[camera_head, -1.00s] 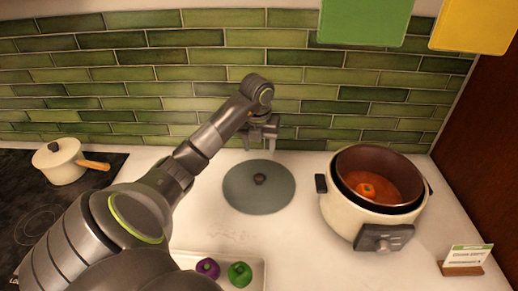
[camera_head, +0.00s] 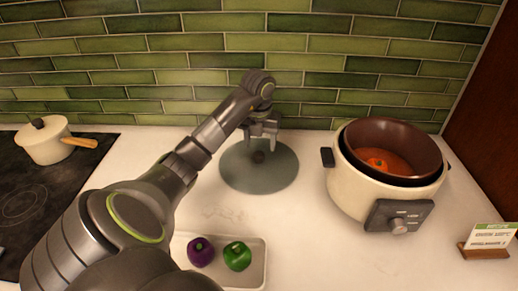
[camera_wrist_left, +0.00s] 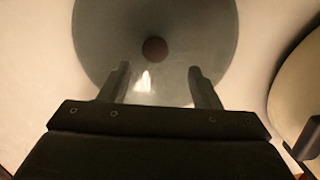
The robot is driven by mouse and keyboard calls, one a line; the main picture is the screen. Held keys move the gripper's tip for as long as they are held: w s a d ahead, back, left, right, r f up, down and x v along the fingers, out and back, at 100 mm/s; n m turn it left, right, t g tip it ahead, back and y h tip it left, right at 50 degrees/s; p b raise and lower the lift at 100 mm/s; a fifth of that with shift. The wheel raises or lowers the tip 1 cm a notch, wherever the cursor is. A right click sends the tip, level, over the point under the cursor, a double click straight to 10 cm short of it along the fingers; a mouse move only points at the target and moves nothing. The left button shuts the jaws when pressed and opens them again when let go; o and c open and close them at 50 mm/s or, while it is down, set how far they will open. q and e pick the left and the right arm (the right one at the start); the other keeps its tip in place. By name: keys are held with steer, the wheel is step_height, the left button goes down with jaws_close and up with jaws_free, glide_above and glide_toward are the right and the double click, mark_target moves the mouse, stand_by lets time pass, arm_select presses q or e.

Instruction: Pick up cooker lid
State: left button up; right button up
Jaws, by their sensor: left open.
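The cooker lid (camera_head: 240,177) is a round grey-green disc with a dark knob (camera_head: 258,157). It lies flat on the white counter, left of the cooker. My left gripper (camera_head: 262,138) is open and empty above the far part of the lid, close to the knob in the head view. In the left wrist view the two fingers (camera_wrist_left: 158,82) stand apart over the lid (camera_wrist_left: 105,45), with the brown knob (camera_wrist_left: 154,49) ahead of and between them. The fingers do not touch the knob there. My right gripper is not in view.
The cream cooker (camera_head: 355,190) stands open at the right, with an orange-red item (camera_head: 377,164) inside. A white tray (camera_head: 258,279) holds a purple and a green vegetable at the front. A cream pot (camera_head: 45,147) sits on the black stove (camera_head: 70,185). A small sign (camera_head: 488,240) stands far right.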

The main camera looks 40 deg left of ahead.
mark_target(259, 154)
arm_select(q)
steer(key=shift+a+f+b, duration=0.15)
steer(key=shift+f+b, duration=0.4)
steer(key=shift+b, duration=0.05)
steer(key=shift+w+a+f+b, duration=0.15)
steer(key=shift+a+f+b, duration=0.15)
steer(key=shift+f+b, duration=0.4)
steer(key=shift+w+a+f+p, duration=0.1)
steer(key=shift+f+p, duration=0.2)
steer(key=shift+f, duration=0.25)
steer(key=shift+w+a+f+p, duration=0.1)
steer(key=shift+f+p, duration=0.15)
steer(key=shift+f, duration=0.5)
steer(key=c, duration=0.7)
jaws_close()
